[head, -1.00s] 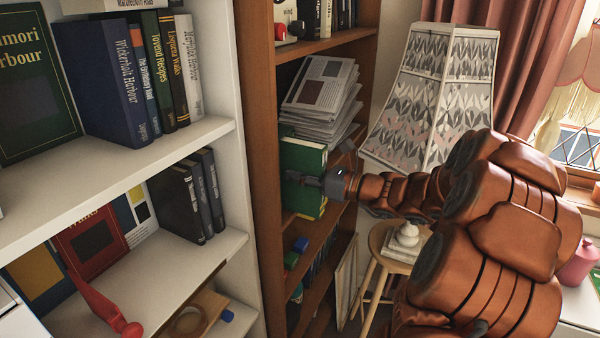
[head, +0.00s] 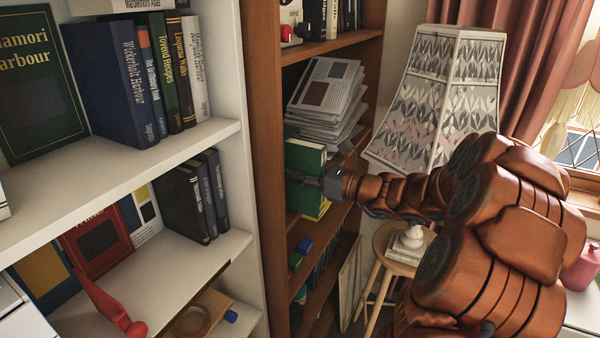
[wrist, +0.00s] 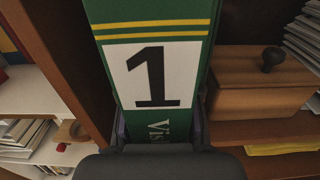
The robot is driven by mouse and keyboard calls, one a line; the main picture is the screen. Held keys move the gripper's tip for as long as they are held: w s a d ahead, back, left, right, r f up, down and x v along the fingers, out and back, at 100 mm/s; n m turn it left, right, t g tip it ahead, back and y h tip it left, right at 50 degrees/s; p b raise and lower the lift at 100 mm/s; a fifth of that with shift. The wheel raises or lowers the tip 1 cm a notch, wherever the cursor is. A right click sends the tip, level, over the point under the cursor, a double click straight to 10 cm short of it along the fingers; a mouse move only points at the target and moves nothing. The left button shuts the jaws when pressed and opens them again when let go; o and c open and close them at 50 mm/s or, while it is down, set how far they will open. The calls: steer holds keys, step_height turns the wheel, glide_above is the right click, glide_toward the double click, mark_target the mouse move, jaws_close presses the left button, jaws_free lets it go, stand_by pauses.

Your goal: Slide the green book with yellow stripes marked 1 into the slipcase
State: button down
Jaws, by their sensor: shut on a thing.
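The green book (head: 304,162) stands upright at a middle shelf of the brown bookcase in the head view. In the wrist view its spine (wrist: 150,18) faces me, with yellow stripes and a black 1 on a white label. My gripper (head: 322,181) is shut on the book, and its fingers (wrist: 158,128) hold the two sides near the spine's lower part in the wrist view. The book's far end is hidden in the wrist view. I cannot make out the slipcase for certain in either view.
A stack of papers (head: 325,100) lies behind the book. A wooden box (wrist: 262,85) with a black knob stands right of it in the wrist view. The bookcase's upright (head: 266,200) is close on the left. A lampshade (head: 440,95) and a stool (head: 398,255) stand right.

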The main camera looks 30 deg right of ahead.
steer(key=c, duration=0.7)
jaws_free()
steer(key=o, duration=0.5)
steer(key=shift+c, duration=0.2)
steer(key=p+v, duration=0.2)
steer(key=v, duration=0.8)
steer(key=shift+f, duration=0.1)
stand_by(0.7)
